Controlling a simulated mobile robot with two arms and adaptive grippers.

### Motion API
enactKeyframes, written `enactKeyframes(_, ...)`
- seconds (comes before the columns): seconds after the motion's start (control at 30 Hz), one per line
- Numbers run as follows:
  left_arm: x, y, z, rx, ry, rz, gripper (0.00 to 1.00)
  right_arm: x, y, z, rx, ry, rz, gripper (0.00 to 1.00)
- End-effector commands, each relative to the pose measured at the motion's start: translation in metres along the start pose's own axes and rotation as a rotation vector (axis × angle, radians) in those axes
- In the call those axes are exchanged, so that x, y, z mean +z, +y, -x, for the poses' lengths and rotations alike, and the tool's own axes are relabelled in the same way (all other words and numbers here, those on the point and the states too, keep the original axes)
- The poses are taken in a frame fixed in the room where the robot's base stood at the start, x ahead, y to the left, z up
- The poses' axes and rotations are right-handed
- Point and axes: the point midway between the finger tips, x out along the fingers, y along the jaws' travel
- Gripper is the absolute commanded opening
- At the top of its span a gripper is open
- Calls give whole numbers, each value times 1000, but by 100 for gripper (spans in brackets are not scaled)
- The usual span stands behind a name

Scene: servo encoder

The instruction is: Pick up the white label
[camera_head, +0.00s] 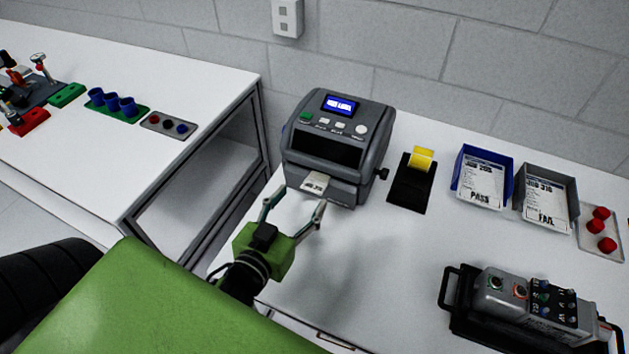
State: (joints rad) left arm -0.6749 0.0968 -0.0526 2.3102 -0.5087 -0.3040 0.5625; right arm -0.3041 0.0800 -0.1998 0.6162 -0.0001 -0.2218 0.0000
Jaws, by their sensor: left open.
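The white label (316,182) sticks out of the slot at the lower front of the grey label printer (338,133). Faint print shows on the label. My left gripper (294,200) is open in front of the printer, with its two fingers pointing at the label, one to each side of it in the picture. Nothing is between the fingers that I can see. Whether a finger touches the label or printer cannot be told. My right gripper is not in view.
A device with black handles (531,306) sits at the front right. White table (370,275) is clear between.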

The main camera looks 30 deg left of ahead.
Motion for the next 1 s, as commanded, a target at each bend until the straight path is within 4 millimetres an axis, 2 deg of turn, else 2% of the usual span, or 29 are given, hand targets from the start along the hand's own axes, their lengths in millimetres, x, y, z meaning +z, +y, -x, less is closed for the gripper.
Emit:
enactKeyframes(0.03,0,0,-3,0,-1,0,57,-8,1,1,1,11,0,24)
enactKeyframes(0.17,0,0,-8,-1,-1,1,57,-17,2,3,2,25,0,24)
enactKeyframes(0.53,9,2,-51,0,-1,0,57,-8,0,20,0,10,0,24)
enactKeyframes(0.87,11,2,-56,0,-2,0,57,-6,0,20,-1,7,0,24)
enactKeyframes(1.0,10,2,-56,0,-2,0,35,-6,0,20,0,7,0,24)
